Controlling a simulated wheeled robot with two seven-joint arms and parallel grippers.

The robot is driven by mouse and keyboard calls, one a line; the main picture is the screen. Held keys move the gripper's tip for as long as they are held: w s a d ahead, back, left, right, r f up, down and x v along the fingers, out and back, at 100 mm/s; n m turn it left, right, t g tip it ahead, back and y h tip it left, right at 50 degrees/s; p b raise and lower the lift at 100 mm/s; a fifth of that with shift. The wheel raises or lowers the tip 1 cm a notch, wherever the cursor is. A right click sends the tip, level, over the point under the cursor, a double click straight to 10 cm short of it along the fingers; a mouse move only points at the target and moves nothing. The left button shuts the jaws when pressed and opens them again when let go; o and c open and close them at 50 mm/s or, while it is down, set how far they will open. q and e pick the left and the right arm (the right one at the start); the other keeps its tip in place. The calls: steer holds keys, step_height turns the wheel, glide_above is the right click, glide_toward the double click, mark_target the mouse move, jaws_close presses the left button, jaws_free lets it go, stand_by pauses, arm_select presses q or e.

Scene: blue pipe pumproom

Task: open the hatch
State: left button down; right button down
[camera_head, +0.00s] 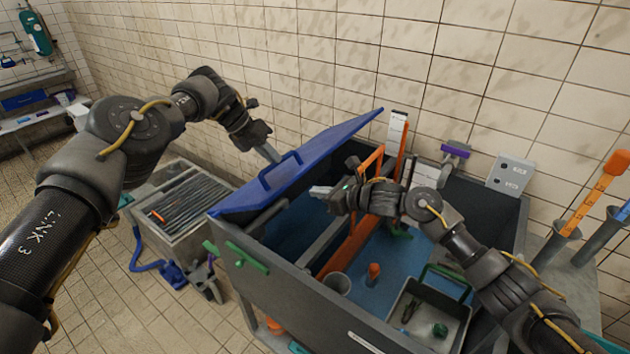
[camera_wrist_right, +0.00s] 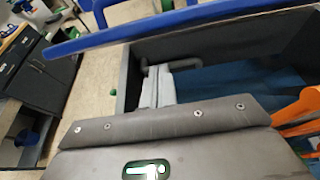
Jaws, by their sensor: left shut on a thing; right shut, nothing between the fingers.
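The hatch is a blue lid (camera_head: 330,142) over one side of a large grey tank (camera_head: 300,290). It is tilted partly up, with a gap between it and the tank rim. A blue bar handle (camera_head: 280,172) stands on its upper face. My left gripper (camera_head: 271,154) is above the lid, shut on the handle; the exact grip is hard to see. My right gripper (camera_head: 318,191) is shut and empty, beside the raised lid over the tank opening. In the right wrist view its fingers (camera_wrist_right: 158,85) show together, and the lid's blue edge (camera_wrist_right: 150,33) crosses above them.
Inside the tank are an orange beam (camera_head: 345,250), a grey cup (camera_head: 337,283) and a tray with a green handle (camera_head: 432,310). A green bar (camera_head: 246,257) sits on the tank's front. A cart with rods (camera_head: 185,205) stands left. A tiled wall is close behind.

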mark_target(303, 173)
arm_select(q)
steer(key=shift+w+a+f, duration=0.15)
steer(key=shift+a+f, duration=0.05)
steer(key=shift+a, duration=0.2)
arm_select(e)
steer(key=shift+w+a+r, duration=0.2)
steer(key=shift+r, duration=0.3)
steer(key=shift+w+a+r, duration=0.15)
steer(key=shift+a+r, duration=0.1)
steer(key=shift+r, duration=0.3)
steer(key=shift+w+a+r, duration=0.2)
steer(key=shift+r, duration=0.3)
steer(key=shift+w+a+r, duration=0.2)
steer(key=shift+a+r, duration=0.05)
steer(key=shift+r, duration=0.2)
steer(key=shift+w+a+r, duration=0.15)
steer(key=shift+a+r, duration=0.05)
steer(key=shift+r, duration=0.25)
arm_select(q)
steer(key=c, duration=1.4)
jaws_free()
steer(key=shift+w+f, duration=0.1)
steer(key=shift+w, duration=0.05)
arm_select(e)
steer(key=shift+w+f, duration=0.15)
arm_select(q)
steer(key=shift+d, duration=0.2)
